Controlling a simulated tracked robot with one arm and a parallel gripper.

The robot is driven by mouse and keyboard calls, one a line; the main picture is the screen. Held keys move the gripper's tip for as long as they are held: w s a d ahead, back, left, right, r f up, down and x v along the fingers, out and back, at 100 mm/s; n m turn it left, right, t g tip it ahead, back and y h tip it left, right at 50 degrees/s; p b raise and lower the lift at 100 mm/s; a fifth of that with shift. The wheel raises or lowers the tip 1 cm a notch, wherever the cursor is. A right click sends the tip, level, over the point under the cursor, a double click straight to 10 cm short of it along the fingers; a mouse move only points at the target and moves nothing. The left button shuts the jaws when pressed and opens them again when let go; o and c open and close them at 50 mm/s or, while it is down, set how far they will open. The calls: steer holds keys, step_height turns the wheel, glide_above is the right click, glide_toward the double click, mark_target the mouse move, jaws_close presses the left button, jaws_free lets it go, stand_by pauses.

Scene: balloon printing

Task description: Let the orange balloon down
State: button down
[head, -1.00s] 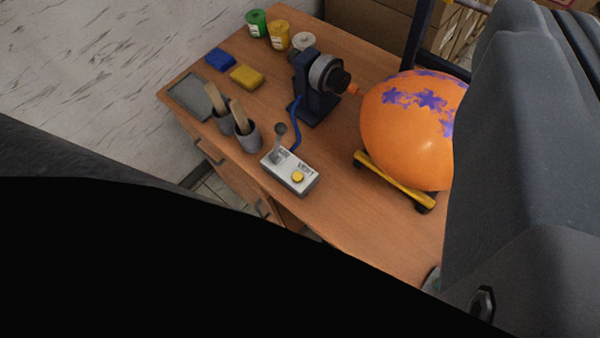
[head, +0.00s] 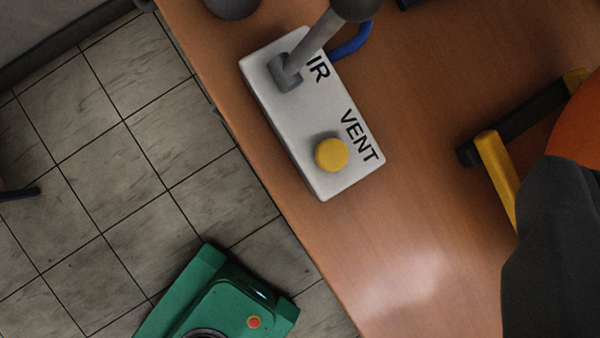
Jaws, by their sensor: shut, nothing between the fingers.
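A white control box (head: 292,125) lies on the wooden table near its edge. It has a round yellow button (head: 332,154) beside the word VENT. A grey lever (head: 320,35) with a dark knob rises from its other end and partly covers a word ending in "IR". The orange balloon (head: 580,135) shows only as a piece at the right edge, above its yellow-barred stand (head: 496,170). Its nozzle and print are out of frame. The fingers of my gripper do not show. A dark grey shape at the lower right covers part of the stand and balloon.
The wooden table (head: 420,200) is bare between the control box and the stand. A blue hose (head: 352,42) runs beside the lever. A dark rounded object is cut off at the top. Tiled floor (head: 110,190) lies left of the table edge.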

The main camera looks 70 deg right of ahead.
steer(key=n, duration=0.1)
glide_above(344, 146)
steer(key=s, duration=0.2)
step_height(344, 146, down, 7)
steer(key=shift+s+a+r+g, duration=0.1)
steer(key=shift+s+a+g, duration=0.1)
steer(key=shift+g, duration=0.2)
steer(key=shift+f+b, duration=1.6)
steer(key=shift+f, duration=2.8)
steer(key=shift+f, duration=0.1)
steer(key=shift+f, duration=0.25)
steer(key=shift+f+b, duration=0.45)
steer(key=shift+f, duration=0.05)
stand_by(1.5)
